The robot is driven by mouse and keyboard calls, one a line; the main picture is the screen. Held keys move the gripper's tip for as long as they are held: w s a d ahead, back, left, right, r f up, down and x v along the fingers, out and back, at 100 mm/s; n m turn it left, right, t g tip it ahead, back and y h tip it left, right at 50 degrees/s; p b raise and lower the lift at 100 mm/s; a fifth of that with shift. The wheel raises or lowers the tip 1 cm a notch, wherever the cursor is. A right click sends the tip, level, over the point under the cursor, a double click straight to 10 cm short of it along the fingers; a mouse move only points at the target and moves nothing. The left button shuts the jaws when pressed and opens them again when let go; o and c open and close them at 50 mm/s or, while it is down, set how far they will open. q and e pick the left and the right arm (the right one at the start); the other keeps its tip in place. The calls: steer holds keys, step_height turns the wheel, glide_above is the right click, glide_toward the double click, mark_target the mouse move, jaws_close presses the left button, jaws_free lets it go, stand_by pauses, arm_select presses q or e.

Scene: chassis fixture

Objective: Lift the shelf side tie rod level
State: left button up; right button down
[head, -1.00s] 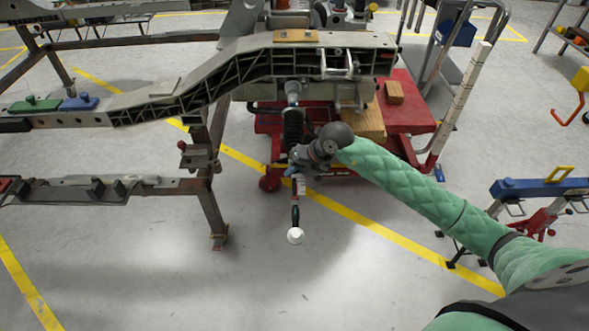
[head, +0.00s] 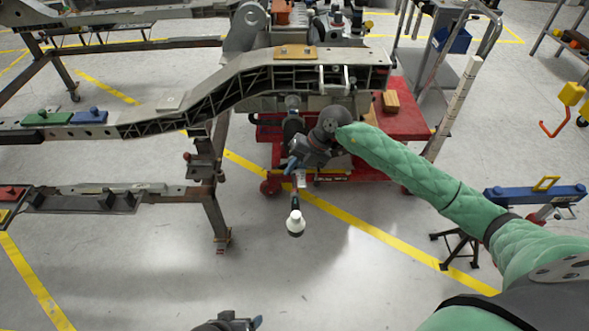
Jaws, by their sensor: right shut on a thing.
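The tie rod (head: 296,207) is a thin dark rod with a reddish section and a white end piece. It points from under the chassis rail toward me, and its near end is over open floor. My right gripper (head: 296,170) is shut on it below the rail, beside the dark suspension strut. The gripper and arm hide the rod's far part, so I cannot tell how it joins there or whether it is exactly level. My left gripper (head: 240,321) just enters at the bottom edge, well away from the rod. Its jaw opening cannot be made out.
The chassis rail (head: 150,124) crosses above the rod on a steel stand whose leg (head: 217,215) is left of it. A blue-topped stand (head: 530,194) is at the right. The floor in front is clear.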

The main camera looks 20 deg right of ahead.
arm_select(q)
steer(key=shift+r, duration=0.25)
arm_select(e)
steer(key=shift+w+r, duration=0.2)
steer(key=shift+r, duration=0.15)
steer(key=c, duration=1.6)
jaws_free()
steer(key=shift+o, duration=0.8)
steer(key=shift+s, duration=0.15)
arm_select(q)
steer(key=shift+s, duration=0.1)
arm_select(e)
steer(key=shift+f, duration=0.1)
arm_select(q)
steer(key=f, duration=0.3)
steer(key=f+b, duration=0.1)
steer(key=shift+w+d+f, duration=0.15)
steer(key=shift+w+f, duration=0.1)
steer(key=shift+f, duration=0.15)
arm_select(e)
steer(key=v, duration=0.8)
arm_select(q)
steer(key=shift+w+r, duration=0.15)
steer(key=shift+r, duration=0.15)
